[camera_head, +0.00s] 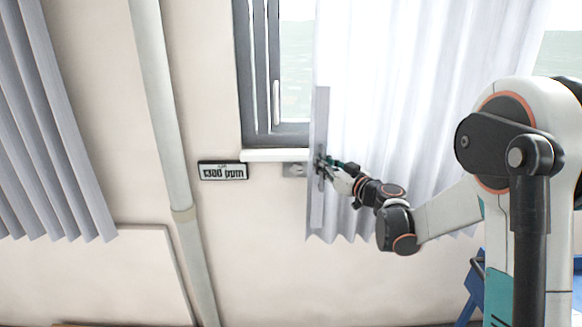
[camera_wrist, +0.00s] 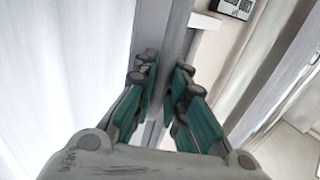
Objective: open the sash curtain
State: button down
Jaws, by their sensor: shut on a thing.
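The sash curtain (camera_head: 415,80) is a pale, pleated sheet hanging over the right part of the window. Its left edge carries a grey vertical strip (camera_head: 317,205). My gripper (camera_head: 322,168) is at that strip, near the height of the window sill. In the wrist view my gripper (camera_wrist: 165,95) has its teal fingers on either side of the grey edge strip (camera_wrist: 176,40), shut on it. The curtain cloth (camera_wrist: 55,60) fills the left of the wrist view. The exact contact of the fingertips is partly hidden by the fingers.
The dark window frame (camera_head: 245,75) and sill (camera_head: 275,155) show left of the curtain. A small display sign (camera_head: 222,171) and a socket (camera_head: 294,170) are on the wall. A pipe (camera_head: 165,100) and another curtain (camera_head: 45,130) stand further left. A blue object (camera_head: 474,290) is at lower right.

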jog(key=s+d, duration=0.1)
jog(key=d, duration=4.4)
jog(key=shift+s+d, duration=0.3)
jog(key=c, duration=1.9)
grip_release()
jog(key=v, duration=1.2)
jog(key=shift+a, duration=0.1)
